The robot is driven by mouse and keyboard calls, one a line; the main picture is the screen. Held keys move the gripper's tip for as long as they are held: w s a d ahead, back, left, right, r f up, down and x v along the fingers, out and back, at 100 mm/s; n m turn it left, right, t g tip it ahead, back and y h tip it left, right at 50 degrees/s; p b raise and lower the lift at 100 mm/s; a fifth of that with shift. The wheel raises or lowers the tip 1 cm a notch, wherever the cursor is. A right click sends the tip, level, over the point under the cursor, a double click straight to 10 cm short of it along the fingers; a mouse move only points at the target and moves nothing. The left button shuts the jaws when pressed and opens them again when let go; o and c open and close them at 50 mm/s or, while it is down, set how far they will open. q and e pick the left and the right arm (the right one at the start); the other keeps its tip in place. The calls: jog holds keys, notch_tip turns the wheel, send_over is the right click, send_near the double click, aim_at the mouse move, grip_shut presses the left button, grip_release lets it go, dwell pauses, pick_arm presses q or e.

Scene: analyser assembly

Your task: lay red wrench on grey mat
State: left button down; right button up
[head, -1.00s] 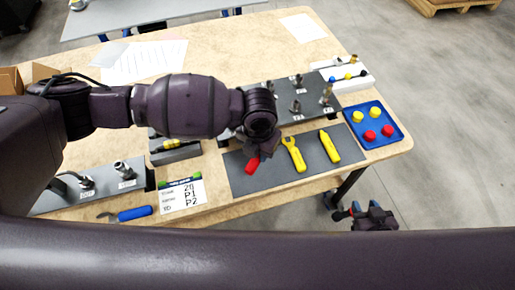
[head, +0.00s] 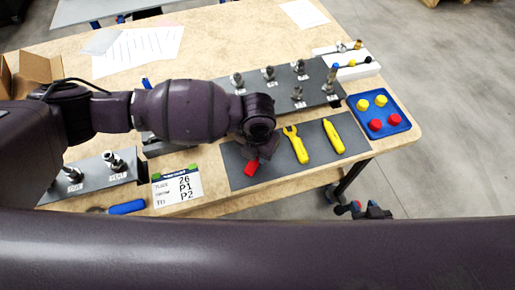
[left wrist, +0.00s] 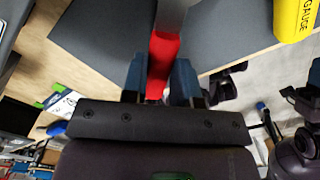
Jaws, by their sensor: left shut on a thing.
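The red wrench is in my left gripper (head: 262,154). Its red handle end (head: 250,168) shows below the jaws in the head view, over the left part of the grey mat (head: 240,181). In the left wrist view the red handle (left wrist: 162,62) is between the two fingers, and its grey shaft runs out at the top over the mat (left wrist: 115,28). I cannot tell whether the wrench touches the mat. My right gripper (head: 364,210) is low, beyond the table's near edge; its jaw state is unclear.
A yellow wrench (head: 297,146) and a yellow gauge (head: 333,137) lie on the mat to the right. A blue tray (head: 391,106) with yellow and red pieces stands further right. A dark plate with metal fittings (head: 283,87) is behind. A card (head: 178,188) and blue-handled tool (head: 127,207) are left.

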jog(key=shift+s, duration=0.1)
jog(key=shift+s+d+f, duration=0.1)
jog(key=shift+s+f, duration=0.1)
jog(key=shift+s, duration=0.1)
pick_arm(q)
jog(key=shift+f, duration=0.35)
pick_arm(e)
jog(key=shift+w, duration=0.4)
pick_arm(q)
jog(key=c, duration=0.8)
grip_release()
pick_arm(e)
jog(key=shift+s, duration=0.1)
jog(key=shift+s, duration=0.1)
pick_arm(q)
jog(key=shift+r, duration=0.5)
notch_tip(320, 180, up, 8)
jog(key=shift+r+p, duration=0.1)
jog(key=shift+p, duration=0.3)
jog(key=shift+r, duration=0.8)
pick_arm(e)
jog(key=shift+w+r, duration=0.4)
jog(key=shift+r, duration=0.45)
